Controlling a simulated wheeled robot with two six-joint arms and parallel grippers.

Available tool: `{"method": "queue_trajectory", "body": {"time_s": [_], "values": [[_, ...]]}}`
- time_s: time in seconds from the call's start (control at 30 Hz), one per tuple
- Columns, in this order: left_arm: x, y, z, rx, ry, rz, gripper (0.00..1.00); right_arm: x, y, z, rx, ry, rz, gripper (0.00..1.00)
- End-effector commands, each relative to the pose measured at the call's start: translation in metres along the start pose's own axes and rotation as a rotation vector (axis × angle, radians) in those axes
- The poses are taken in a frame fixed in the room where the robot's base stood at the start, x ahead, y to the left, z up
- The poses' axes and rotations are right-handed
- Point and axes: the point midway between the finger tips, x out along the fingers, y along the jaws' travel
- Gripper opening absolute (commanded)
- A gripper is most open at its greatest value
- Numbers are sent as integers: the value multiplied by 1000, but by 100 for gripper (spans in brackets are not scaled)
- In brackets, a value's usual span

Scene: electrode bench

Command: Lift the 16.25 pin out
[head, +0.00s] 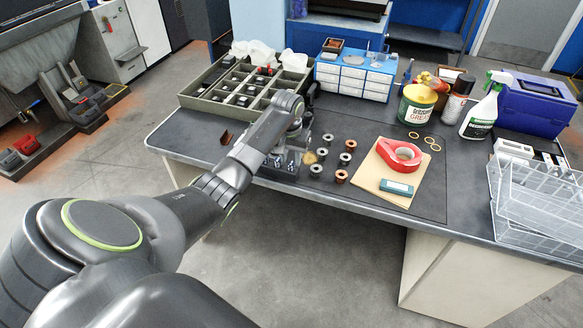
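My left arm reaches in from the lower left, and my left gripper (300,146) is over the near left part of the bench mat. Its fingers are small and partly hidden by the wrist, so I cannot tell whether they are open or shut. A dark block with several small metallic pins (284,163) sits at the bench's front edge, just below the gripper and partly covered by the arm. No size marks are readable, so I cannot tell which pin is the 16.25 one. My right gripper is not in view.
Several steel and copper rings (341,176) stand right of the block. A compartment tray (208,92) and a drawer unit (354,79) stand behind. Wire trays (540,205) occupy the right end.

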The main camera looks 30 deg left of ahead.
Motion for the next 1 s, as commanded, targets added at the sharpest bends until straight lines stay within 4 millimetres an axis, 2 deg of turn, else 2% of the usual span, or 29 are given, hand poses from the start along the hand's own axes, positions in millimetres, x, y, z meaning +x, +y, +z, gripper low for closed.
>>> {"method": "queue_trajectory", "body": {"time_s": [0.1,0.2,0.43,0.47,0.7,1.0], "values": [[16,1,1,-1,-2,0,30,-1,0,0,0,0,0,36],[23,1,1,0,-1,0,30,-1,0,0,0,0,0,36],[25,0,0,0,1,-1,30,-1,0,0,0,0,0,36],[25,0,1,0,1,-1,29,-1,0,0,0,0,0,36],[24,0,1,0,1,-1,0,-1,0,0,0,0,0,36],[20,0,-1,0,3,-1,0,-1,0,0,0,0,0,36]]}}
